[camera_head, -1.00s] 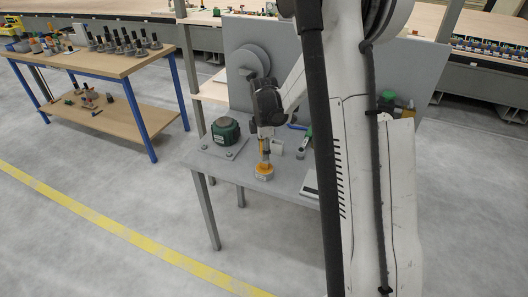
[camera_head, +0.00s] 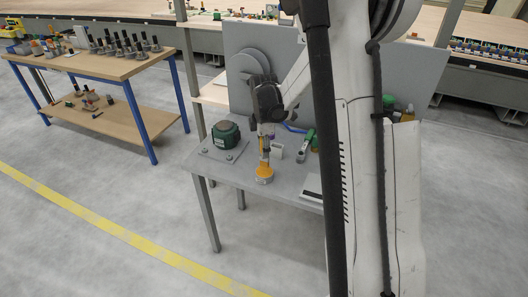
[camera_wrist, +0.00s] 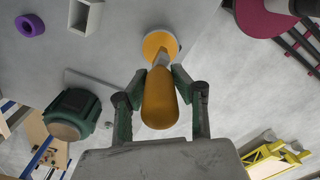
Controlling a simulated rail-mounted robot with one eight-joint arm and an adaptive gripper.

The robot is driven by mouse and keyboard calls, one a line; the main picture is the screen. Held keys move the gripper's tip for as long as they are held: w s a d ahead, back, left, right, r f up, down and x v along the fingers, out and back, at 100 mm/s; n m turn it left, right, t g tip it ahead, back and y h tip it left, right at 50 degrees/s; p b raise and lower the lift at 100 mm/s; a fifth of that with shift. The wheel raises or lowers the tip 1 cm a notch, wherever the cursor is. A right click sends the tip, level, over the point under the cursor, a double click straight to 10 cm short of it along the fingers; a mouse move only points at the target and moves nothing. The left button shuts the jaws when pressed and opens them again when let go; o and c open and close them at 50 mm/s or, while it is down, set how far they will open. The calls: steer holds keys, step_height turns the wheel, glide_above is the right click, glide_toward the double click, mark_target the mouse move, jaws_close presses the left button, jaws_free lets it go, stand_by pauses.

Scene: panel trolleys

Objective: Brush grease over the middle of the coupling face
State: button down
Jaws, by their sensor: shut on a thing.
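My gripper (camera_wrist: 160,105) is shut on a brush with an orange handle (camera_wrist: 158,103). The brush points down, and its grey ferrule (camera_wrist: 161,61) ends over or in an orange-topped round pot (camera_wrist: 151,41). The bristles are hidden, so I cannot tell how deep the tip sits. In the head view my gripper (camera_head: 266,137) is above the pot (camera_head: 264,175), near the table's front edge. The coupling face is probably the round grey disc (camera_head: 246,63) on the upright grey panel (camera_head: 290,50), behind my gripper and apart from the brush.
A dark green housing (camera_head: 226,133) stands on a plate left of the pot. A small pale block (camera_head: 276,153) and a green-handled tool (camera_head: 306,146) lie on the grey table (camera_head: 240,179). My arm hides its right part. A blue-legged workbench (camera_head: 135,66) stands left.

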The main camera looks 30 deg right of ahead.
steer(key=shift+r+p, duration=0.85)
steer(key=shift+r, duration=1.35)
